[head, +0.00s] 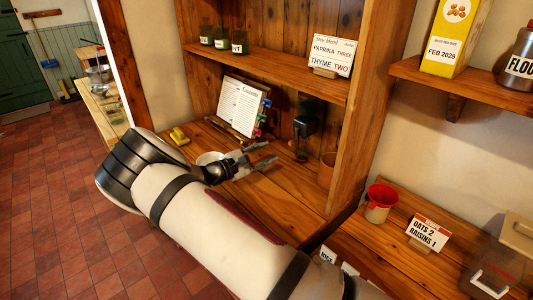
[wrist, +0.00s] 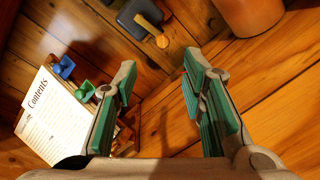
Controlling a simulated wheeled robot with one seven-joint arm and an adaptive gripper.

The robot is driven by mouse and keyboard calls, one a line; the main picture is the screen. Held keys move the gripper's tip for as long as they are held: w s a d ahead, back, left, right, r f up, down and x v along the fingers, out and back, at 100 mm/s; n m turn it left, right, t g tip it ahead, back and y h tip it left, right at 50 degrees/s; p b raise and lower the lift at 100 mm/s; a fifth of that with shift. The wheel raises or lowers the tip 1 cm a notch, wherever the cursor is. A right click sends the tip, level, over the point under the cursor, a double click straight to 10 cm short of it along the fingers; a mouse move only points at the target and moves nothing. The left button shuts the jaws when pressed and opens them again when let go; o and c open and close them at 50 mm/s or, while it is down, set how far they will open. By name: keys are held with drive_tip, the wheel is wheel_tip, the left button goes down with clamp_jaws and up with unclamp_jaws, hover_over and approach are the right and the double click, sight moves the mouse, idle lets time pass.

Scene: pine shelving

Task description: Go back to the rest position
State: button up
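My gripper (head: 270,153) is over the wooden counter (head: 290,188) of the shelving unit, with my arm reaching in from the lower right of the head view. In the wrist view my gripper (wrist: 160,76) has its two green-padded fingers spread apart, with only wood and shadow between them. It holds nothing. The fingers point toward the back of the niche, below a dark wall-mounted device (head: 306,122).
An open "Contents" book (head: 240,108) with coloured clips leans left of the gripper. A terracotta pot (head: 327,170) stands right, by the upright post (head: 362,110). A shelf (head: 285,70) crosses above. A red-rimmed pot (head: 380,203) stands on the right counter. Open tiled floor (head: 50,190) lies left.

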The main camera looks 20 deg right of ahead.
drive_tip(key=s+d+r+m+g+y, duration=0.2)
drive_tip(key=s+r+m+g+y, duration=0.15)
drive_tip(key=s+r, duration=0.35)
drive_tip(key=s+d+r+m+g+y, duration=0.2)
drive_tip(key=s+r+m+y, duration=0.3)
drive_tip(key=s, duration=0.5)
drive_tip(key=s+a+r+m+t+y, duration=0.1)
drive_tip(key=s+a+r+y, duration=0.1)
drive_tip(key=s, duration=0.6)
drive_tip(key=s+a+r+m+t+y, duration=0.2)
drive_tip(key=s+a+r+y, duration=0.1)
drive_tip(key=s+r, duration=0.3)
drive_tip(key=s+a+r+m+t+y, duration=0.1)
drive_tip(key=s+a+r, duration=0.3)
drive_tip(key=s, duration=0.5)
drive_tip(key=shift+s+t+y, duration=0.3)
drive_tip(key=shift+t+y, duration=0.35)
drive_tip(key=shift+y, duration=0.2)
